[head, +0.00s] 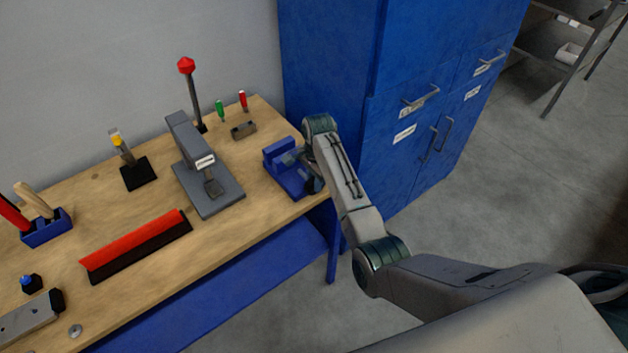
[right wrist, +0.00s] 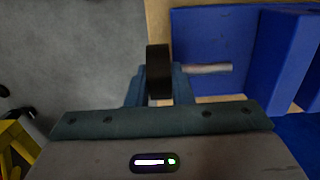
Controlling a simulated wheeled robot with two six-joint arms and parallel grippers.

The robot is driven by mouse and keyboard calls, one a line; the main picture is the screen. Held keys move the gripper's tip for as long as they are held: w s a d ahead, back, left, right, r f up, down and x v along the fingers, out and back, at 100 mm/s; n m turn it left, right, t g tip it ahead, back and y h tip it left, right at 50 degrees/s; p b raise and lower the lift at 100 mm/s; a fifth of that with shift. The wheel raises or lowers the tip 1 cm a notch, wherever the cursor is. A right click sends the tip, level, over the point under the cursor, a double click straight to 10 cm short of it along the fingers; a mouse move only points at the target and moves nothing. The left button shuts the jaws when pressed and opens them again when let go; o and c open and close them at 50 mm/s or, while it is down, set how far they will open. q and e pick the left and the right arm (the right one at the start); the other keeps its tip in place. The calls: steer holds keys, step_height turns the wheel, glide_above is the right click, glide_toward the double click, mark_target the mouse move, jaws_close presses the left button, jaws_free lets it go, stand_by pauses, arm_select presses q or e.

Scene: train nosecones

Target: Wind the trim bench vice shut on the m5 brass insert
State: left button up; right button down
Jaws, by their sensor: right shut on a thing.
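The blue trim bench vice (head: 284,179) sits at the right end of the wooden bench. In the right wrist view its blue body (right wrist: 210,50) is on the right, with a metal screw (right wrist: 208,69) running from it to a dark round handwheel (right wrist: 158,70). My right gripper (head: 313,184) is at the vice's right side, shut on the handwheel, with a finger on each side of its rim. The arm hides part of that side in the head view. I cannot make out the m5 brass insert in either view. My left gripper is not in view.
A grey press (head: 210,190) stands left of the vice on the wooden bench (head: 235,228). A red-and-black strip (head: 137,245) lies near the front edge. Blue cabinets (head: 400,125) stand close behind the right arm.

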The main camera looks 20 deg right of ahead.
steer(key=g+y, duration=0.1)
steer(key=y, duration=0.1)
steer(key=d+y, duration=0.1)
steer(key=y, duration=0.1)
steer(key=shift+w+f+g+y, duration=0.1)
steer(key=shift+w+g+y, duration=0.1)
steer(key=shift+g+y, duration=0.15)
steer(key=shift+w+d+f+g+y+b, duration=0.15)
steer(key=shift+y+b, duration=0.1)
steer(key=shift+y, duration=0.15)
steer(key=shift+s+f+g+y+b, duration=0.1)
steer(key=shift+g+y+b, duration=0.1)
steer(key=shift+y, duration=0.25)
steer(key=shift+w+d+f+g+y+b, duration=0.1)
steer(key=shift+y+b, duration=0.15)
steer(key=shift+y, duration=0.15)
steer(key=shift+y+b, duration=0.4)
steer(key=y+b, duration=0.1)
steer(key=b, duration=0.1)
steer(key=g+y+b, duration=0.1)
steer(key=y+b, duration=0.1)
steer(key=f+g+y+b, duration=0.1)
steer(key=b, duration=0.1)
steer(key=shift+d, duration=0.25)
steer(key=shift+y+b, duration=0.9)
steer(key=shift+b, duration=0.4)
steer(key=c, duration=1.3)
jaws_free()
steer(key=shift+r, duration=0.25)
